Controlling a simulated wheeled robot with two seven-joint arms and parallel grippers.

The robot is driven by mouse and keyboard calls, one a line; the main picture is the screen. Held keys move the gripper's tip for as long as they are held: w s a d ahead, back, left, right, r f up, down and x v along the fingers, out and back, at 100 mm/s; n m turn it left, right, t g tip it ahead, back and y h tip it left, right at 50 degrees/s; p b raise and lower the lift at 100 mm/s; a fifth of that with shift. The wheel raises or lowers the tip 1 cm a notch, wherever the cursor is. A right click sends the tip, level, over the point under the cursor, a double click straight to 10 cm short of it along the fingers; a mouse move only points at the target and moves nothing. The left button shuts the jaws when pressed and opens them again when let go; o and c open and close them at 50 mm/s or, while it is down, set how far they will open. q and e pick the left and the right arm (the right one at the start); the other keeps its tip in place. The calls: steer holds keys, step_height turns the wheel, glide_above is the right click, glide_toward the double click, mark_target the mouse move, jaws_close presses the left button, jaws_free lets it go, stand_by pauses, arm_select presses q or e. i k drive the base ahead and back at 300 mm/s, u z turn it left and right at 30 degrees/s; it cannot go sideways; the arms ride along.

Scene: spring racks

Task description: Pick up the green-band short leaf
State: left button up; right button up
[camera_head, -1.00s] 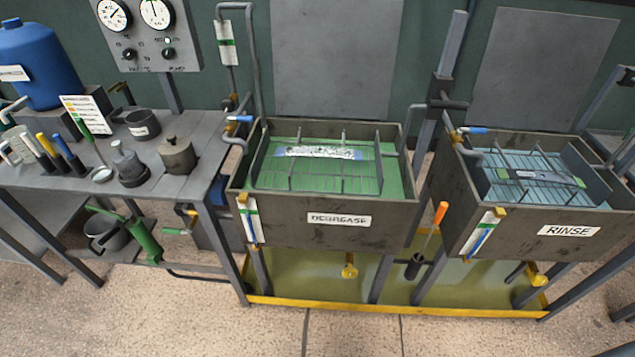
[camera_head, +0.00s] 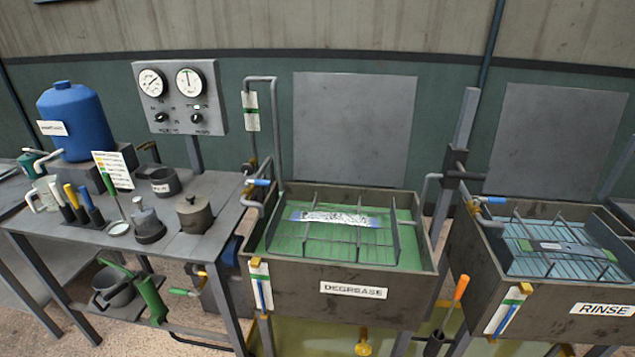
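A longer strip (camera_head: 335,217) with a mottled white middle and blue ends lies across the rack in the green liquid of the DEGREASE tank (camera_head: 300,276). Neither of my grippers is in view.
A grey bench (camera_head: 95,226) at left carries a blue jug (camera_head: 77,122), brushes, cups and a lidded pot (camera_head: 194,213). A gauge panel (camera_head: 180,97) stands behind. Pipes with blue-handled taps rise beside the tanks. An orange-handled tool (camera_head: 460,288) stands between the tanks.

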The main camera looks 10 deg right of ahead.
mark_target(526, 245)
steer(key=z, duration=1.8)
steer(key=i, duration=1.05)
steer(key=u, duration=0.65)
